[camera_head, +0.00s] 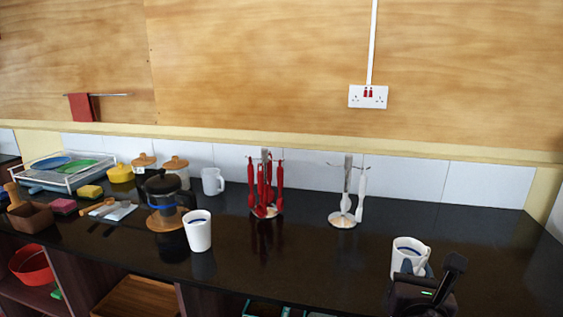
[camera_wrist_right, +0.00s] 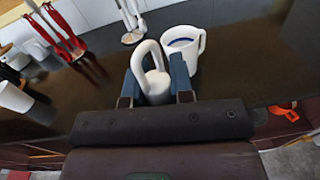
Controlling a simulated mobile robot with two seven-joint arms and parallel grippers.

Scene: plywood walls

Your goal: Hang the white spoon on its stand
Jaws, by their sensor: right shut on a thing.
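My right gripper (camera_head: 418,271) is at the lower right of the head view, over the counter. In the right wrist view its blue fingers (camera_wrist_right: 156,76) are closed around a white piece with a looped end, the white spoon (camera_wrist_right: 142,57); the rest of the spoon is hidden. The stand (camera_head: 348,172) has a metal post and round base, with white utensils (camera_head: 360,192) hanging on it. It stands farther back and left of the gripper, and shows at the top of the wrist view (camera_wrist_right: 132,38). My left gripper is out of view.
A white mug (camera_head: 404,246) stands just beyond my right gripper and shows in the wrist view (camera_wrist_right: 186,42). Red utensils (camera_head: 262,190) hang on another stand. The dark counter (camera_head: 300,255) is clear mid-front.

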